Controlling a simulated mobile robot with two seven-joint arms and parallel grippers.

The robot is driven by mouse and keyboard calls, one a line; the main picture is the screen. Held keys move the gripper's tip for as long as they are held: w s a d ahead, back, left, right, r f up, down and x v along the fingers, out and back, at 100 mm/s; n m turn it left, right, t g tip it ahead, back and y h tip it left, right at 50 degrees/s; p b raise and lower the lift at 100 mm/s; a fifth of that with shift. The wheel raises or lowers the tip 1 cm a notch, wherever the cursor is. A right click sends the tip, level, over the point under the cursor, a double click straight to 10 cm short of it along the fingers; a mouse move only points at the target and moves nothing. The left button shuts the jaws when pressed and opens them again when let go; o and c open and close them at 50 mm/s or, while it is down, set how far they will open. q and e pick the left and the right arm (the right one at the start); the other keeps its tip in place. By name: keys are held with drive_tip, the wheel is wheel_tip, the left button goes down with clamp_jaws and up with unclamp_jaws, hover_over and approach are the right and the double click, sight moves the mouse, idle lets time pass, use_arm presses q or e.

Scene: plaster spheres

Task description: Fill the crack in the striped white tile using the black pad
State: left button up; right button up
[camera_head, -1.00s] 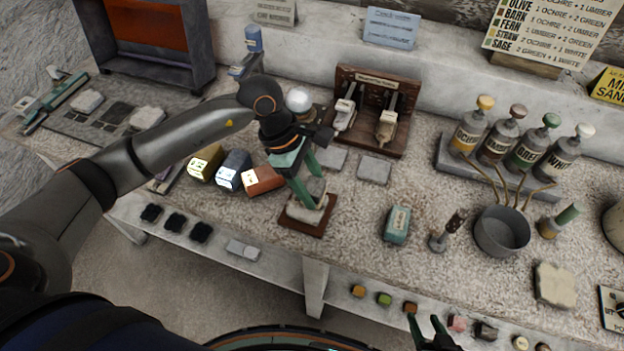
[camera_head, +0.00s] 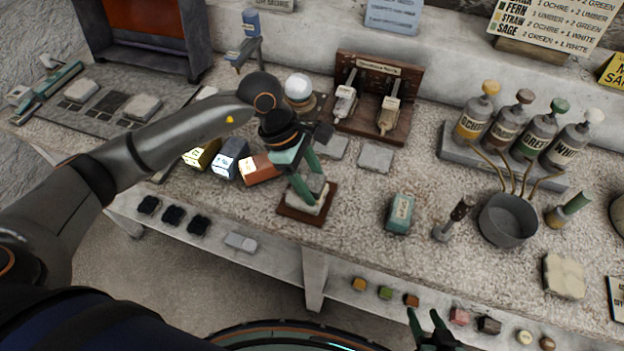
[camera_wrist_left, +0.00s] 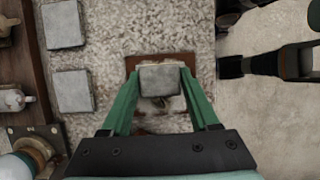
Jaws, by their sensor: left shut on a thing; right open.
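A pale tile (camera_head: 302,204) sits on a brown board (camera_head: 287,213) near the table's front edge. My left gripper (camera_head: 312,190) is over it, shut on a small grey block (camera_wrist_left: 160,79). In the left wrist view, the block hides part of the tile (camera_wrist_left: 142,110), and a dark mark shows just beside the block. I cannot tell whether the block touches the tile, nor see stripes clearly. Three black pads (camera_head: 149,204), (camera_head: 173,215), (camera_head: 198,224) lie on the lower ledge to the left. My right gripper (camera_head: 433,328) is open and empty at the bottom.
Yellow, blue-grey and orange blocks (camera_head: 258,169) lie left of the board. Grey square tiles (camera_head: 376,157) and a wooden tool rack (camera_head: 370,112) stand behind. A teal block (camera_head: 400,213), bottles (camera_head: 535,138) and a grey pot (camera_head: 507,222) are to the right.

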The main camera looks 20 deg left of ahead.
use_arm(q)
drive_tip(key=shift+f, duration=0.2)
drive_tip(key=shift+w+b, duration=0.75)
drive_tip(key=shift+b, duration=0.25)
drive_tip(key=shift+s, duration=1.55)
drive_tip(key=shift+w+f+b, duration=0.15)
drive_tip(key=shift+w+b, duration=0.85)
drive_tip(key=shift+w, duration=0.6)
drive_tip(key=shift+s, duration=0.1)
